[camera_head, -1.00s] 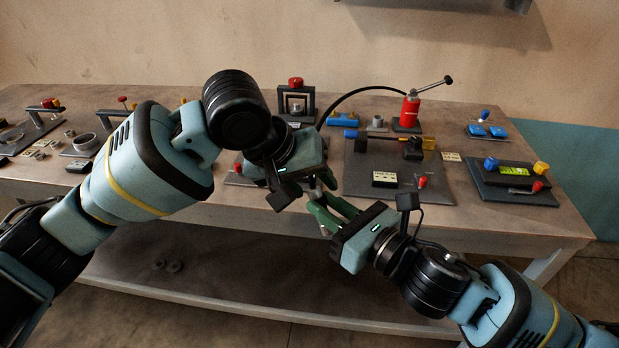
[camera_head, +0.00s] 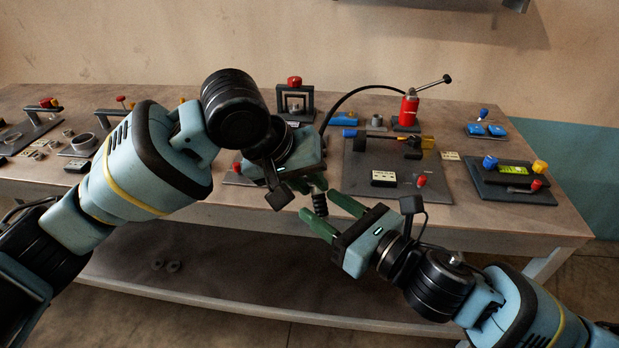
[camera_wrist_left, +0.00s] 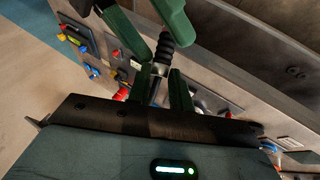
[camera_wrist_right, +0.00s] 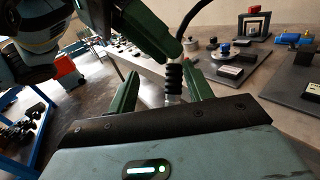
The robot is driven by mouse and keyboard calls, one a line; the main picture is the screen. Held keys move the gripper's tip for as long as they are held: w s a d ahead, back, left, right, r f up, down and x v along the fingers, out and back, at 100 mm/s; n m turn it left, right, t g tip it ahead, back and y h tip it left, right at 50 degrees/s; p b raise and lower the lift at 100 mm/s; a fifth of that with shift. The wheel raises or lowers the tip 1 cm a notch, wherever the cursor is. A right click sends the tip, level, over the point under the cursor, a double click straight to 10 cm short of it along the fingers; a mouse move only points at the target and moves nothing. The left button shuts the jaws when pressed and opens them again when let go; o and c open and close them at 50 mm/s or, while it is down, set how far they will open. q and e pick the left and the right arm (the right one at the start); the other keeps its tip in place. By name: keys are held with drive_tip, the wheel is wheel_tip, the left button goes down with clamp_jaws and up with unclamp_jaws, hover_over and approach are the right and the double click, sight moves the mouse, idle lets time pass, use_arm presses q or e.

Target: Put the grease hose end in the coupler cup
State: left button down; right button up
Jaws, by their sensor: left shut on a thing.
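The grease hose end (camera_head: 320,205) is a black ribbed sleeve below my left gripper (camera_head: 318,183), which is shut on the hose part just above it. In the right wrist view the sleeve (camera_wrist_right: 173,78) points down and shows a pale metal tip. My right gripper (camera_head: 317,203) is open, with its green fingers on either side of the sleeve and apart from it. The sleeve also shows in the left wrist view (camera_wrist_left: 165,46). The black hose (camera_head: 352,95) arcs to a red grease pump (camera_head: 409,110). A small grey cylinder (camera_head: 376,121), perhaps the coupler cup, stands left of the pump.
A dark board (camera_head: 360,180) with a label block (camera_head: 384,178) and red knob (camera_head: 421,181) lies behind my right gripper. A black frame (camera_head: 308,103) with a red top stands behind my left gripper. The hose end hangs near the table's front edge.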

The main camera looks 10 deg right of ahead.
drive_tip(key=v, duration=0.6)
drive_tip(key=shift+d, duration=0.4)
drive_tip(key=shift+s+f, duration=0.1)
drive_tip(key=shift+s, duration=0.05)
